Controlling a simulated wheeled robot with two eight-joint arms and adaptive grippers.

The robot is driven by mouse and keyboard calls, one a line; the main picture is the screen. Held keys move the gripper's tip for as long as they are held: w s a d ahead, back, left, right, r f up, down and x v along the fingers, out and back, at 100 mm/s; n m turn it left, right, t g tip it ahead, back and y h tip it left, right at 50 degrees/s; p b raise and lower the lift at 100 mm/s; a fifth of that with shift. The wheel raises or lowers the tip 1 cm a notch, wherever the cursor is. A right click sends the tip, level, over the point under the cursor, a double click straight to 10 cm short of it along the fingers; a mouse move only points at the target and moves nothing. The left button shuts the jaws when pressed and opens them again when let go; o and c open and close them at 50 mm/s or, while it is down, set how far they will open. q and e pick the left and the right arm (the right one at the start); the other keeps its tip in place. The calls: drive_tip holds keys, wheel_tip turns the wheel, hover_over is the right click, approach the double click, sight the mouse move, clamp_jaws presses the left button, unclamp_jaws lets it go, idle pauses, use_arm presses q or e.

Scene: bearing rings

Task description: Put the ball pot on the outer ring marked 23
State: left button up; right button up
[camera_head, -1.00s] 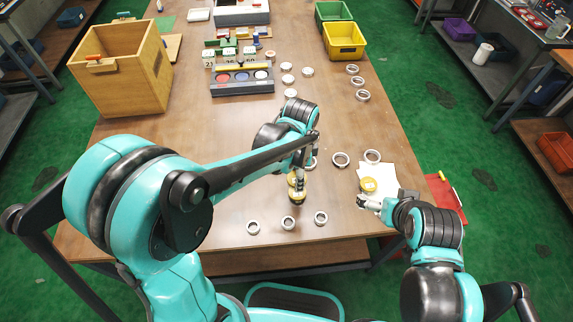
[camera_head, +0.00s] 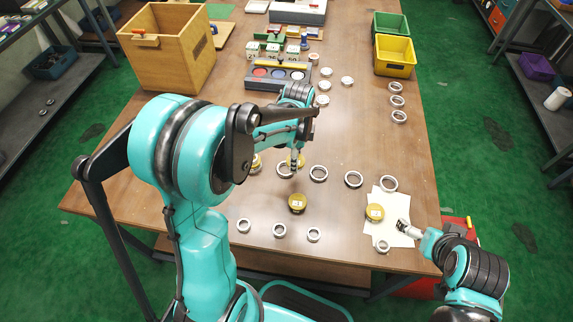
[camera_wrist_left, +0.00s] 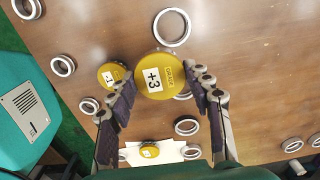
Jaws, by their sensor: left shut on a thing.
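My left gripper (camera_head: 293,163) is shut on a yellow pot (camera_wrist_left: 162,76) whose label reads "+3", seen between the fingers in the left wrist view. In the head view this pot (camera_head: 298,160) is partly hidden by the fingers, near a silver ring (camera_head: 286,169) in the row across the table. In that row more rings (camera_head: 318,173) lie to the right. No ring's number can be read. Another yellow pot (camera_head: 297,203) stands nearer the front edge, and one (camera_head: 375,212) on white paper. My right gripper (camera_head: 403,227) is over the paper; its jaw opening is unclear.
Several rings (camera_head: 279,230) lie along the front edge, and one (camera_head: 382,246) on the paper.

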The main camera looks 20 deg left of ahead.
use_arm(q)
drive_tip(key=a+f, duration=0.1)
drive_tip(key=w+a+f, duration=0.1)
drive_tip(key=w+a+f+b, duration=0.1)
drive_tip(key=a, duration=0.1)
drive_tip(key=shift+a, duration=0.1)
drive_tip(key=shift+f+b, duration=1)
drive_tip(key=shift+f, duration=0.95)
drive_tip(key=shift+s, duration=0.1)
drive_tip(key=shift+f, duration=0.1)
drive_tip(key=o, duration=1.2)
drive_tip(key=shift+o, duration=0.2)
